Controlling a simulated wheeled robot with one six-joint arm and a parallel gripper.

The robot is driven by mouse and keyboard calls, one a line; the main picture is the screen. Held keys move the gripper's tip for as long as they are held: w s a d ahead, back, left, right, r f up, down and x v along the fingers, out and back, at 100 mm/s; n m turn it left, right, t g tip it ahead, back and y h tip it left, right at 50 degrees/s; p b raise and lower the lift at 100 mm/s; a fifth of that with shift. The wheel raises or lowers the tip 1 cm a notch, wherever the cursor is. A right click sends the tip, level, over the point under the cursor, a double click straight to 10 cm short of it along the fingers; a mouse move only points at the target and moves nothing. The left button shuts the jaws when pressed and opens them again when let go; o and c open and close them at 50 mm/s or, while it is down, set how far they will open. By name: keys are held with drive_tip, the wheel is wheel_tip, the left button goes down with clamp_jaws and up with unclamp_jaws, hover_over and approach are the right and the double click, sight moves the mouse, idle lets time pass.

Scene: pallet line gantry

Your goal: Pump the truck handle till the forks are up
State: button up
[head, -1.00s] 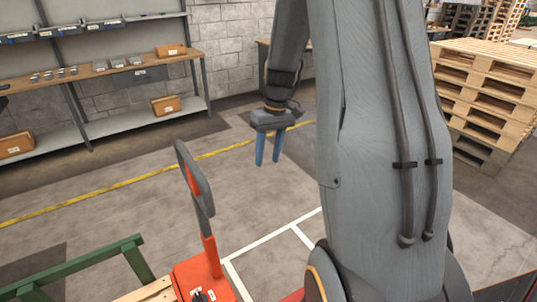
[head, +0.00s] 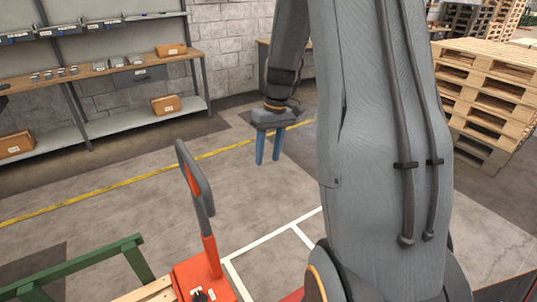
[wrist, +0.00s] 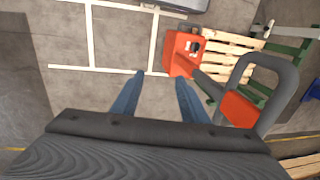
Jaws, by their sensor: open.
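The truck handle (head: 196,178) is a grey loop with an orange part at its base, standing nearly upright above the orange pump truck body (head: 204,277). The handle loop also shows at the right of the wrist view (wrist: 287,88), with the orange truck body (wrist: 181,52) beyond it. My gripper (head: 267,163) has two blue fingers pointing down, apart and empty, to the right of the handle in the head view. In the wrist view the fingers (wrist: 160,85) are spread left of the handle, with floor between them. The forks are not clearly visible.
A wooden pallet (wrist: 228,47) and a green frame (head: 85,265) adjoin the truck. Shelving with a wooden worktop (head: 95,72) stands at the back left. Stacked pallets (head: 485,85) stand at the right. The floor around my gripper is clear, with white and yellow lines.

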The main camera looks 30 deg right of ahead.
wheel_tip(320, 180, up, 8)
drive_tip(key=d+b, duration=0.1)
drive_tip(key=b, duration=0.1)
drive_tip(key=shift+f, duration=0.25)
drive_tip(key=shift+d, duration=0.1)
